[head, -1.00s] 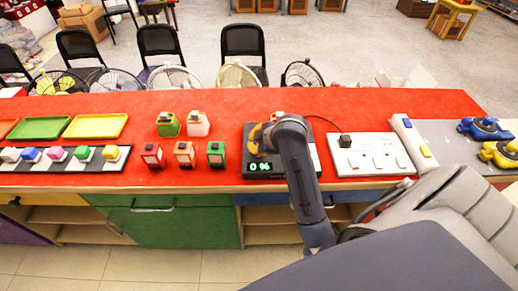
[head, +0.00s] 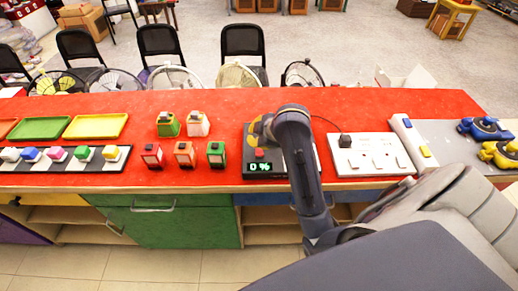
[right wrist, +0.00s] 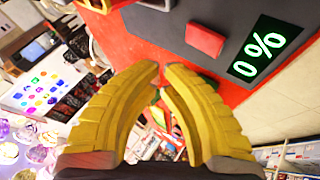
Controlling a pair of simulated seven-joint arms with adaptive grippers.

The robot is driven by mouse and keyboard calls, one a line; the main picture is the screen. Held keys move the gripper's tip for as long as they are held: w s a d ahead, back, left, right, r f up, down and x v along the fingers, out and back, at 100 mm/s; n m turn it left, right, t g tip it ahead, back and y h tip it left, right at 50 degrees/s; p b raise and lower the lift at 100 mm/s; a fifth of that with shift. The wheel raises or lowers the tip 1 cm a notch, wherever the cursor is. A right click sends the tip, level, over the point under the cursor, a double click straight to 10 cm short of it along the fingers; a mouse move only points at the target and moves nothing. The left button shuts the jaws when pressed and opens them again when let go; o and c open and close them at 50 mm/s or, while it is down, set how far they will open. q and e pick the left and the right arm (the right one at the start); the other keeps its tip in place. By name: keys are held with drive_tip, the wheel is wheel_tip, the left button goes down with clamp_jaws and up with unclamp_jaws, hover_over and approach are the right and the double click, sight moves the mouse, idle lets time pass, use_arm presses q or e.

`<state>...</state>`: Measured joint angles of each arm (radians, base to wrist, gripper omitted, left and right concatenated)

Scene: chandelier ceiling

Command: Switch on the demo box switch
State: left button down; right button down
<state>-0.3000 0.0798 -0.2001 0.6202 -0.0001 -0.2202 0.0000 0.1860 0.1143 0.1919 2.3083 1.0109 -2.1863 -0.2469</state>
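The demo box (head: 252,170) is a dark box on the red counter. Its lit display (head: 260,167) reads 0 %. Its red switch button (head: 259,153) shows just above the display, and also at the top of the right wrist view (right wrist: 205,40). My right gripper (right wrist: 161,68) has yellow fingers whose tips almost meet, with nothing held between them. In the head view it is mostly hidden by my dark wrist, over the box's far part. The fingertips look apart from the button. My left gripper is not in view.
A white power strip (head: 370,168) with a black plug (head: 345,141) lies right of the box. Small green, orange and red-topped boxes (head: 184,153) stand to its left. Several coloured buttons on a strip (head: 54,169) and trays (head: 96,126) lie further left.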

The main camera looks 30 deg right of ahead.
drive_tip(key=shift+s+a+r, duration=0.1)
drive_tip(key=shift+s+r, duration=0.05)
drive_tip(key=shift+r, duration=1.05)
